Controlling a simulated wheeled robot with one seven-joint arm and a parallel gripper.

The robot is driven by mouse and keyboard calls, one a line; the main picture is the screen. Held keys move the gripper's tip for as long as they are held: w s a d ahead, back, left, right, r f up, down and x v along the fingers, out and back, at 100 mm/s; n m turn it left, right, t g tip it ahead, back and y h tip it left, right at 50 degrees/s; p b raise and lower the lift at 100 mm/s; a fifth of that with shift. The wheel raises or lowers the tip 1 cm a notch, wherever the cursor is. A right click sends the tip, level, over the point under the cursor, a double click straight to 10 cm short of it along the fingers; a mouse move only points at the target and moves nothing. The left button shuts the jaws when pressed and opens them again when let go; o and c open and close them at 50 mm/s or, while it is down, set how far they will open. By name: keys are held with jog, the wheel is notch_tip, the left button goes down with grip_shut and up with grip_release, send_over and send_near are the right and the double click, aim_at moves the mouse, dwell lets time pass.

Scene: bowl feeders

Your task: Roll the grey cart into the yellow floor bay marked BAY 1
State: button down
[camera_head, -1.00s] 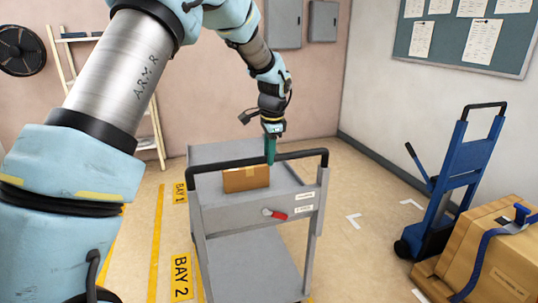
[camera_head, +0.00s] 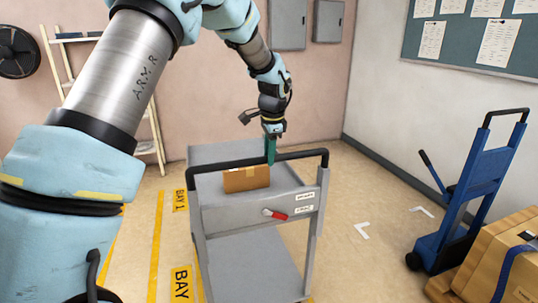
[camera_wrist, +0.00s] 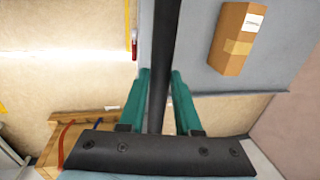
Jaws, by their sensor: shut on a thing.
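The grey cart (camera_head: 240,222) stands in front of me, with a black handle bar (camera_head: 225,163) along its near top edge. My gripper (camera_head: 270,150) points down and is shut on this bar, right of its middle. In the wrist view the bar (camera_wrist: 165,40) runs between the green fingers (camera_wrist: 161,76). A brown box (camera_head: 247,179) lies on the cart's top and also shows in the wrist view (camera_wrist: 237,38). A red lever (camera_head: 277,214) is on the near panel. The yellow BAY 1 floor label (camera_head: 180,201) lies just left of the cart; the bay's far extent is hidden.
A yellow BAY label (camera_head: 181,285), cut off below, lies nearer on the left, beside a yellow floor line (camera_head: 157,240). A blue hand truck (camera_head: 470,195) and a strapped wooden crate (camera_head: 500,265) stand at right. A shelf (camera_head: 140,110) stands at the back left wall.

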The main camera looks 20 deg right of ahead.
jog(key=c, duration=0.6)
grip_release()
jog(key=r+b, duration=0.1)
jog(key=r, duration=0.2)
jog(key=s+r, duration=0.1)
jog(key=r, duration=0.3)
jog(key=s+r+b, duration=0.1)
jog(key=r, duration=0.2)
jog(key=shift+s+a+r+b, duration=0.1)
jog(key=shift+r+b, duration=0.2)
jog(key=shift+b, duration=0.05)
